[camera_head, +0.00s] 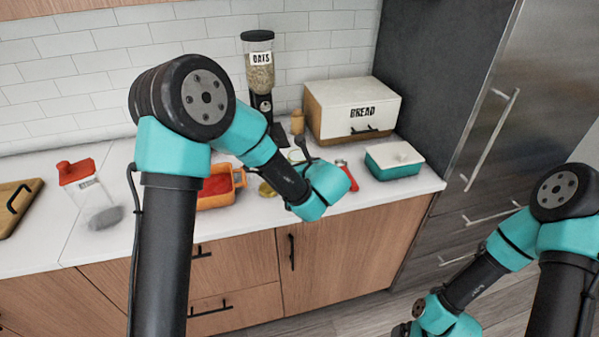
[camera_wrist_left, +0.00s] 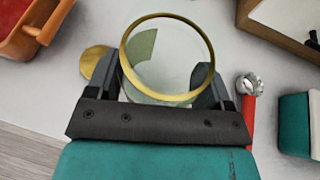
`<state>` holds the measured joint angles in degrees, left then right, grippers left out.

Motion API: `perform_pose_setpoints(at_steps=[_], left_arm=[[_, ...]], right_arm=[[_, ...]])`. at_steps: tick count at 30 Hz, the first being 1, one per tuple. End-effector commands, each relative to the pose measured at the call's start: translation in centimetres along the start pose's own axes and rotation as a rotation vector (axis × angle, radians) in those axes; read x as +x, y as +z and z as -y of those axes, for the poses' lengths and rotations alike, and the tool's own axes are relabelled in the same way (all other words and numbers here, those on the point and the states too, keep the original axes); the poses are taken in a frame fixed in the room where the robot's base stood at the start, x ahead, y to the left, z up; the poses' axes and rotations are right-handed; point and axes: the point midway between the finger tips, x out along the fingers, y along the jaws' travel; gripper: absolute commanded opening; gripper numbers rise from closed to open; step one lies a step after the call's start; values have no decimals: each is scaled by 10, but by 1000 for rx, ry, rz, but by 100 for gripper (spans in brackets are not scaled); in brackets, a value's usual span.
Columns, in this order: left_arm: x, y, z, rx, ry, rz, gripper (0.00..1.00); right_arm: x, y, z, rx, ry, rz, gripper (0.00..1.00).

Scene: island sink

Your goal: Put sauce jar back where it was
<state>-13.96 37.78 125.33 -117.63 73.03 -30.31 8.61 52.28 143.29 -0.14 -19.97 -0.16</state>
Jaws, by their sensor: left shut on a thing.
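The sauce jar (camera_wrist_left: 160,55) is a clear open-topped glass jar with a gold rim. In the left wrist view it stands between the fingers of my left gripper (camera_wrist_left: 158,88), which is shut on its sides. In the head view only a small part of the jar (camera_head: 296,156) shows behind my left wrist. A round gold lid (camera_wrist_left: 97,62) lies on the counter just left of the jar; it also shows in the head view (camera_head: 266,190). I cannot tell whether the jar touches the counter. My right arm is at the lower right, its gripper out of frame.
An orange container (camera_head: 222,188) with red contents is left of the jar. A red-handled utensil (camera_head: 347,176) and teal box (camera_head: 393,163) are to the right. The bread box (camera_head: 350,105), oats dispenser (camera_head: 259,75) and a small brown bottle (camera_head: 297,122) stand behind.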

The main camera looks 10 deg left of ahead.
Motion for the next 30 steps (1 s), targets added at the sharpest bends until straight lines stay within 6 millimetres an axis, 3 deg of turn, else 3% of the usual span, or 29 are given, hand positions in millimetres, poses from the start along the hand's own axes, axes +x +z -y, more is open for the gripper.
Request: perform_pose_setpoints(at_steps=[3,17,24,30], left_arm=[[10,3,5,0,0,0,38],[19,6,10,-1,0,1,38],[31,-24,10,3,0,0,38],[32,-26,10,0,-1,1,38]], right_arm=[[0,0,0,0,0,0,91],[0,0,0,0,0,0,91],[0,0,0,0,0,0,91],[0,0,0,0,0,0,91]])
